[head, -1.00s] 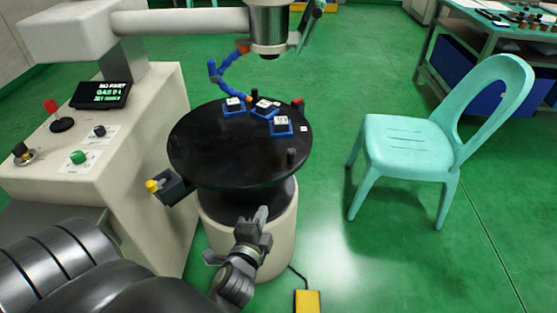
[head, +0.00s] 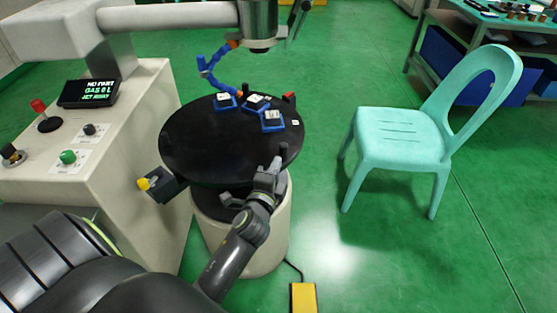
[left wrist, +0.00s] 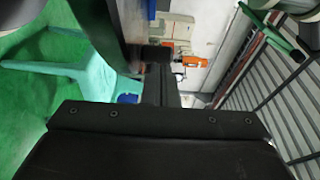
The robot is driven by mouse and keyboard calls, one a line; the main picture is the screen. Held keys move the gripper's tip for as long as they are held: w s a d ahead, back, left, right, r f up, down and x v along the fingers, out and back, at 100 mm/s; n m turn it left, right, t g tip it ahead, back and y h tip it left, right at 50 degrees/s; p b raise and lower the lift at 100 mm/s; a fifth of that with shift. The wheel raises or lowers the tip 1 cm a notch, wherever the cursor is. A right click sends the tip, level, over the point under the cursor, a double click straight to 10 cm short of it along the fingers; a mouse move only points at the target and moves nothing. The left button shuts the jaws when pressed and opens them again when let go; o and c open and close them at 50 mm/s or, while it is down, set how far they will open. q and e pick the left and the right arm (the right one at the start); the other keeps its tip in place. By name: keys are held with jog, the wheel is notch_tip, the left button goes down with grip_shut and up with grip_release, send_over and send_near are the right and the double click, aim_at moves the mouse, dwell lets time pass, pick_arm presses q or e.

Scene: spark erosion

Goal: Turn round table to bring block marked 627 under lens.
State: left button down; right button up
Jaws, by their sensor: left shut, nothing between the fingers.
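The black round table (head: 205,145) stands on a pale drum. Three blue holders with white-topped blocks sit on its far side: a left one (head: 224,102), a middle one (head: 255,103) and a right one (head: 272,121). Their markings are too small to read, so I cannot tell which is 627. The metal lens housing (head: 258,22) hangs above the far side. My left gripper (head: 277,163) is shut and empty at the table's near right rim, close to a short black upright peg (head: 284,149); contact is unclear. My right gripper is out of view.
A red peg (head: 289,97) stands on the far right rim. A blue jointed hose (head: 209,76) reaches over the back. A yellow-knobbed box (head: 160,184) juts out at the left. A turquoise chair (head: 402,135) stands right, with clear floor between. A yellow pedal (head: 304,297) lies in front.

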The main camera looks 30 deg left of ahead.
pick_arm(q)
jog(key=shift+x, duration=1.05)
jog(key=shift+w+a, duration=0.1)
jog(key=shift+w, duration=0.25)
jog(key=shift+w, duration=0.1)
